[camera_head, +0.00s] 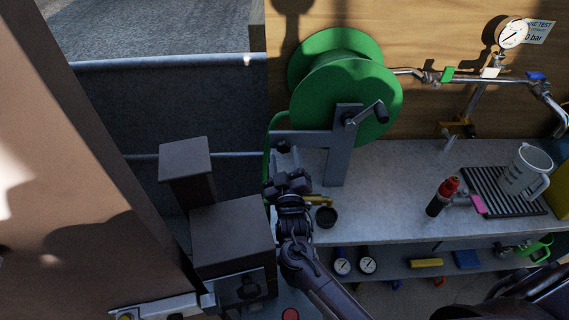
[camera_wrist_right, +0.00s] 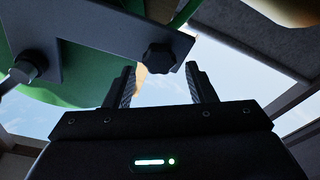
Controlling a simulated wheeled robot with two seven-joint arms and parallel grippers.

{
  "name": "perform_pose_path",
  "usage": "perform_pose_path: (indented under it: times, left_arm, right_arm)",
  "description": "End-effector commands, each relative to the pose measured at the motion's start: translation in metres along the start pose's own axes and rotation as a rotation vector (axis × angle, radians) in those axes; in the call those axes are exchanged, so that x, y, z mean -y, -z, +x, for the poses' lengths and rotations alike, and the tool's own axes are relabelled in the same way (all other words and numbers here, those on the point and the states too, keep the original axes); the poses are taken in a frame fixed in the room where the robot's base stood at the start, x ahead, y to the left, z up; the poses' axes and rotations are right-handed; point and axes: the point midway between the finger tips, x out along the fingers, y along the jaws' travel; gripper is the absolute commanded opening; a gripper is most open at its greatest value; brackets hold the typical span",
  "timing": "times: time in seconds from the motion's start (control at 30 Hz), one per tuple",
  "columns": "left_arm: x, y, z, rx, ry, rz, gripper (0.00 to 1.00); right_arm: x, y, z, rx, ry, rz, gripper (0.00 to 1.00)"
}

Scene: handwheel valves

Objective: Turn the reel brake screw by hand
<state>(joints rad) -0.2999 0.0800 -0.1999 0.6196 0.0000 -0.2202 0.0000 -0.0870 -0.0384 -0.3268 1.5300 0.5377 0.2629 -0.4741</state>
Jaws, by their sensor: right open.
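The hose reel (camera_head: 345,85) is a green drum on a grey frame (camera_head: 341,160) at the back of the bench. A dark knob, which looks like the brake screw (camera_head: 283,147), sits on the frame's lower left arm. In the right wrist view a dark faceted knob (camera_wrist_right: 158,57) stands out from a grey plate (camera_wrist_right: 100,42). My right gripper (camera_head: 287,180) is just below the knob in the head view. In the wrist view its jaws (camera_wrist_right: 162,85) are open and empty, with the knob ahead between their tips; contact is not visible. My left gripper is not in view.
The reel's crank handle (camera_head: 366,115) sticks out to the right. The middle of the bench (camera_head: 390,180) is clear.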

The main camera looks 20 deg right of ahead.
Motion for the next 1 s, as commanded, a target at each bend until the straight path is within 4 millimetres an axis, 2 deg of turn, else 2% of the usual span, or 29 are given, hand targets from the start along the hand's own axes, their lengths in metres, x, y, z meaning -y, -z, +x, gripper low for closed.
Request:
perform_pose_path:
  times: [0.23,0.6,0.8,1.0]
  left_arm:
    - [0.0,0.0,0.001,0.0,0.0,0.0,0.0]
    - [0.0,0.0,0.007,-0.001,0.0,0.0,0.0]
    - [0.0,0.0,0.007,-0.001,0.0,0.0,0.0]
    - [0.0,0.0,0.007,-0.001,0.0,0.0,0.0]
  right_arm:
    - [0.0,-0.001,0.002,0.001,0.001,-0.004,0.5]
    - [0.0,-0.003,0.02,0.0,0.0,-0.005,0.5]
    - [-0.001,-0.003,0.02,0.0,0.0,-0.006,0.5]
    - [-0.001,-0.003,0.02,0.001,0.0,-0.007,0.25]
